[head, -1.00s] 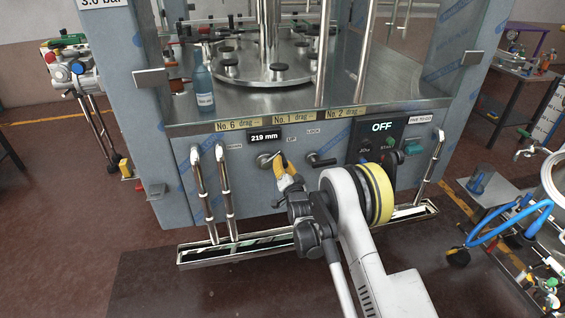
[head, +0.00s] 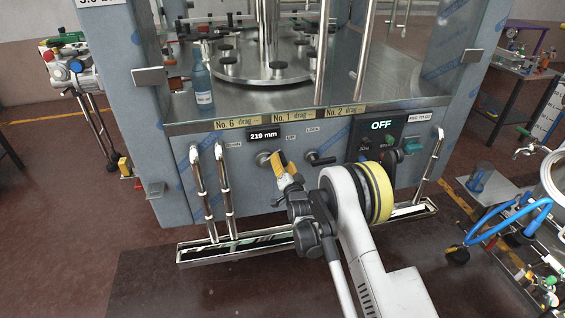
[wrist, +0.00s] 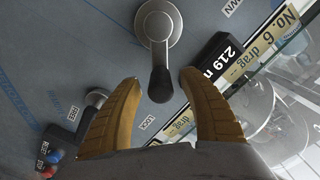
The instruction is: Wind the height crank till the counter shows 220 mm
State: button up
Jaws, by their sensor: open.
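The height crank is a silver arm with a black knob on the front panel. In the wrist view its silver arm (wrist: 157,22) comes down from the top and its black knob (wrist: 159,84) lies between the tips of my gripper (wrist: 155,92). The yellow-brown fingers are open, with a gap on both sides of the knob. In the head view my gripper (head: 279,163) is at the crank (head: 263,158) and partly covers it. The counter (head: 263,134) reads 219 mm; it also shows, partly cut off, in the wrist view (wrist: 215,62).
A second black-handled lever (head: 320,160) marked LOCK sits right of the crank. A switch panel (head: 382,126) reading OFF is further right. Chrome rails (head: 226,190) stand left of the crank, and a drip tray (head: 200,254) runs below. A blue bottle (head: 203,85) stands on the deck.

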jog(key=v, duration=0.7)
jog(key=shift+s+d+r, duration=0.1)
jog(key=shift+s, duration=0.05)
jog(key=shift+r, duration=0.1)
jog(key=s+d+r+n+g+h, duration=0.1)
jog(key=s+d+r+n+g, duration=0.15)
jog(key=s+d+r, duration=0.55)
jog(key=s+d+r+n+g+h, duration=0.1)
jog(key=s+d+r+g+h, duration=0.2)
jog(key=r, duration=0.9)
jog(key=s+d+f+n+g, duration=0.1)
jog(key=s+d, duration=0.4)
jog(key=s, duration=1)
jog(key=s+d+f+n+g+h, duration=0.1)
jog(key=s+d+g, duration=0.3)
jog(key=s, duration=1.2)
jog(key=shift+d, duration=0.8)
